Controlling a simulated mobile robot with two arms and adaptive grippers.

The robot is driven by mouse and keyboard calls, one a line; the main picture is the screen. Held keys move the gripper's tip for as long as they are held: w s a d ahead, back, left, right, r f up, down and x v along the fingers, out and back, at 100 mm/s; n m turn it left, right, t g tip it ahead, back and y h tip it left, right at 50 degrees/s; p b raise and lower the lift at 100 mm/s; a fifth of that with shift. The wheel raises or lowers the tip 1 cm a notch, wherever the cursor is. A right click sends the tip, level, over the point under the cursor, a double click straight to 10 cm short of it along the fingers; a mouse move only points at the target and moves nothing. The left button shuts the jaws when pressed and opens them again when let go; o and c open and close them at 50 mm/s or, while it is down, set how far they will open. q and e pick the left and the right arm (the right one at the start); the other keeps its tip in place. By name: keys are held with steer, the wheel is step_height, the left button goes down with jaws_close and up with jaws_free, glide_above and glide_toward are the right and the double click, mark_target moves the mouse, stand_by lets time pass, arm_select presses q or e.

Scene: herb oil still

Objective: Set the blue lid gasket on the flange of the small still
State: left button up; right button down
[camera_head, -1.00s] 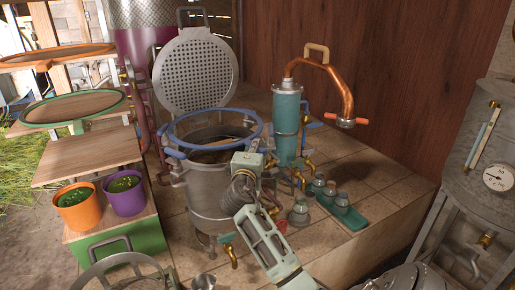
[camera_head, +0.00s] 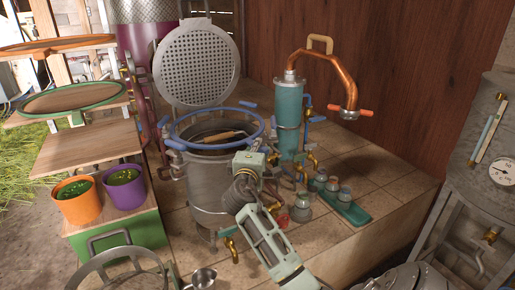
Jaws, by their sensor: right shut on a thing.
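The blue lid gasket (camera_head: 174,128) is a large thin ring. It is over the open mouth of the small still (camera_head: 205,185), a grey metal pot with a flange around its top. The ring looks roughly level and close above the flange; I cannot tell whether they touch. My right gripper (camera_head: 265,152) is at the ring's near right side, shut on the gasket; its fingertips are mostly hidden by its own body. My left gripper is not in view.
The perforated lid (camera_head: 197,68) stands open behind the still. A teal condenser (camera_head: 289,115) with a copper pipe (camera_head: 335,67) is close on the right. Small bottles stand on a green tray (camera_head: 352,214). Orange (camera_head: 77,204) and purple (camera_head: 125,190) pots stand at the left.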

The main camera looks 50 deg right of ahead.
steer(key=shift+s+r, duration=0.1)
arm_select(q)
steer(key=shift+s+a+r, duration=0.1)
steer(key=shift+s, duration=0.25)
